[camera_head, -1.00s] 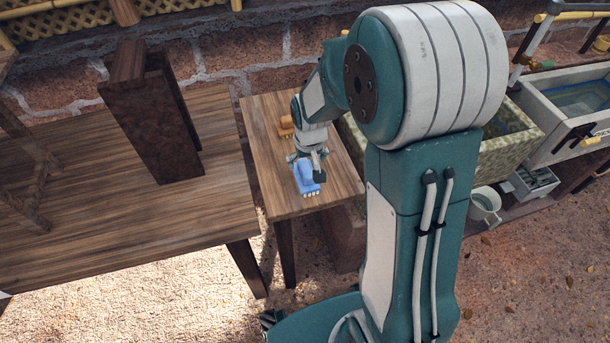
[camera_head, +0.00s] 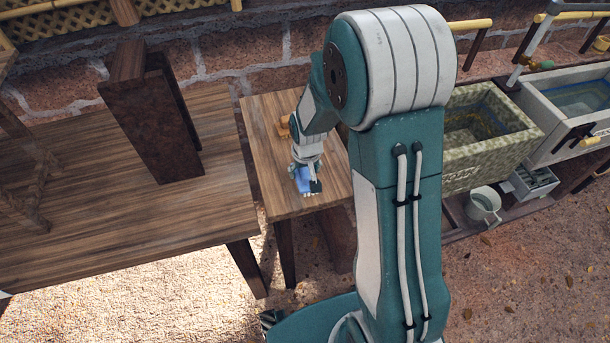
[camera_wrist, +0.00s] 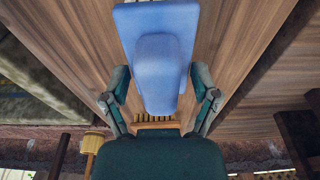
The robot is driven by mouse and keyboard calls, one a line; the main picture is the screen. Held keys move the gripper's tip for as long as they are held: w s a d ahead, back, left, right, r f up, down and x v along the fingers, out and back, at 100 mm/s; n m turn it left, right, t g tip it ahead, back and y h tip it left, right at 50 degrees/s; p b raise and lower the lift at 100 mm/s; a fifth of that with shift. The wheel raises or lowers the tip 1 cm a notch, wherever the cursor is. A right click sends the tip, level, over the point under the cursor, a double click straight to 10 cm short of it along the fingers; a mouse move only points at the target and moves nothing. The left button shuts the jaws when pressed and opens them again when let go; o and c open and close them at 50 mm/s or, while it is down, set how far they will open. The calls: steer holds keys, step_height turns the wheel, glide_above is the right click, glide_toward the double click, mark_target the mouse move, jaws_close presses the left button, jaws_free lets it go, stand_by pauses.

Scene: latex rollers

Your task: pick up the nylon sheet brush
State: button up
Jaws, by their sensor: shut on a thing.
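The blue brush (camera_head: 303,183), which I take to be the nylon sheet brush, is at the small wooden table (camera_head: 272,170), near its front edge. Pale bristle tufts show at its front end. My gripper (camera_head: 304,176) is over it, pointing down, and partly hides it. In the wrist view the brush's flat blue body and raised grip (camera_wrist: 158,72) lie between the two fingers of my gripper (camera_wrist: 160,84), which is shut on it. I cannot tell whether the brush is clear of the tabletop.
An orange-brown wooden object (camera_head: 284,127) lies farther back on the small table. A larger wooden table (camera_head: 90,235) with a dark wooden stand (camera_head: 150,115) is at left. A stone basin (camera_head: 485,140), a white sink (camera_head: 570,105) and a mug (camera_head: 484,204) are at right.

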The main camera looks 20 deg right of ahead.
step_height(320, 180, up, 3)
steer(key=shift+r, duration=0.1)
steer(key=s+r, duration=0.3)
steer(key=s, duration=0.1)
steer(key=s+r, duration=0.3)
steer(key=s, duration=0.2)
steer(key=s+r, duration=0.3)
steer(key=s, duration=0.2)
steer(key=shift+d+r, duration=0.1)
steer(key=shift+r, duration=0.25)
